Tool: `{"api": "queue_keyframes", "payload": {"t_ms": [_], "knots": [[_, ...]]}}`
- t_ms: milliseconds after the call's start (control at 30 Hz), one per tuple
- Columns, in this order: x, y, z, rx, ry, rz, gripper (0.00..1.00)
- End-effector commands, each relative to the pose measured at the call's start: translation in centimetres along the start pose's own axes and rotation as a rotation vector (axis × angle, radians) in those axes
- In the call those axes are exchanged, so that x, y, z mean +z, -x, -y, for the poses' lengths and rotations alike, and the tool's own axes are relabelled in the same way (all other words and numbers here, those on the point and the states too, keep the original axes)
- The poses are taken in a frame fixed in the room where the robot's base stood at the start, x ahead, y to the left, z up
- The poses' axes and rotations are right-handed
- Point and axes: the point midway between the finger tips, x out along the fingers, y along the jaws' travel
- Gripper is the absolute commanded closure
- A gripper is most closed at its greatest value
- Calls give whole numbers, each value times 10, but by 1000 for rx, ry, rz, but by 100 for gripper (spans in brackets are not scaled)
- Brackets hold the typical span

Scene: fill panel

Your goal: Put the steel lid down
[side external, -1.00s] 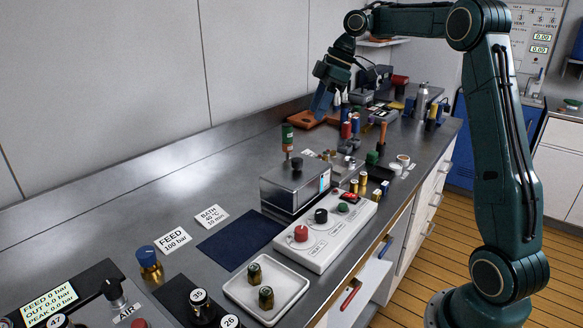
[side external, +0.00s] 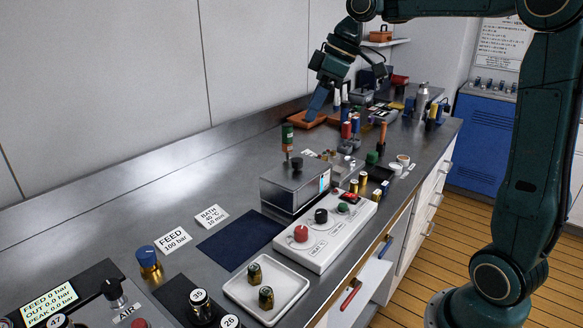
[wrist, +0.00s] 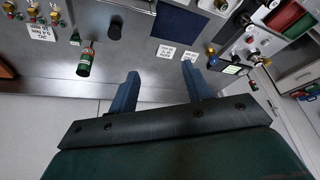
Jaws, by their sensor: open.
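The steel lid (side external: 294,175) has a black knob and lies level on the steel bath box in the middle of the bench, as far as the side view shows. My gripper (side external: 316,108) is above the bench, beyond the bath box in the side view and well apart from the lid. In the wrist view, its two blue fingers (wrist: 159,70) are spread, with nothing between them.
A dark blue mat (side external: 240,240) lies bare in front of the bath box. A white control panel (side external: 325,234) and a white tray (side external: 244,294) with small capped vials lie nearby. A green-and-red cylinder (side external: 287,137) stands behind the box. An orange tray (side external: 303,122) is farther back.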

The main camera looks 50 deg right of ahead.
Motion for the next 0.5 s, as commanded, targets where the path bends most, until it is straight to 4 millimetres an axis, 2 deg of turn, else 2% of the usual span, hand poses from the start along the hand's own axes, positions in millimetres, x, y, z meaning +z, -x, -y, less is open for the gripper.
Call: {"api": "queue_keyframes", "payload": {"t_ms": [33, 267, 500], "knots": [[2, 4, 16, 10, -19, -3, 51], [23, 12, 72, 63, -138, -17, 51], [62, 14, 121, 120, -258, -36, 51]]}}
